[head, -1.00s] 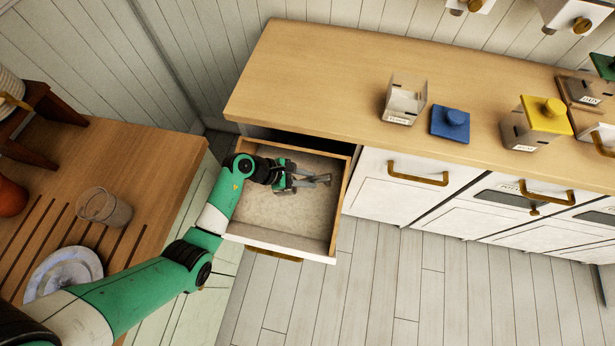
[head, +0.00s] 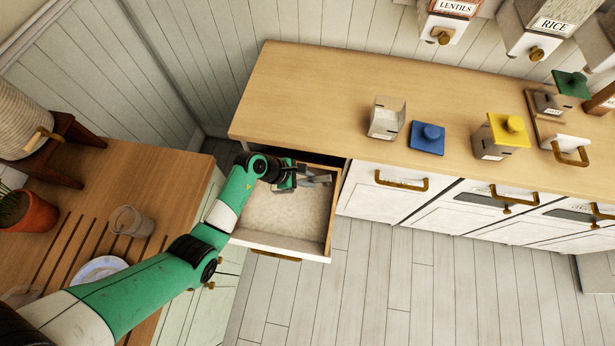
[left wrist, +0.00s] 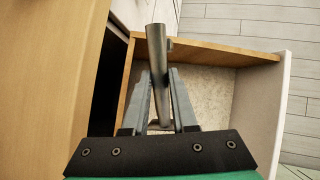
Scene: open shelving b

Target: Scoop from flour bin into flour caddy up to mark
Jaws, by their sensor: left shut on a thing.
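The flour bin (head: 329,240) is a pulled-out wooden drawer with a white front, holding pale flour (head: 283,212). My left gripper (head: 297,179) is over the back part of the bin, near the counter edge. It is shut on a grey metal scoop (head: 318,179); in the left wrist view the scoop's tube-like part (left wrist: 157,65) stands between the fingers. Whether the scoop holds flour cannot be seen. An open caddy (head: 385,118) without a lid stands on the counter, its label too small to read. A blue lid (head: 427,138) lies beside it. My right gripper is not in view.
A yellow-lidded caddy (head: 495,140) and a green lid (head: 571,83) are further right on the counter (head: 300,90). LENTILS (head: 449,18) and RICE (head: 545,25) dispensers hang above. A glass (head: 131,222) and plate (head: 98,268) are on the left-hand surface.

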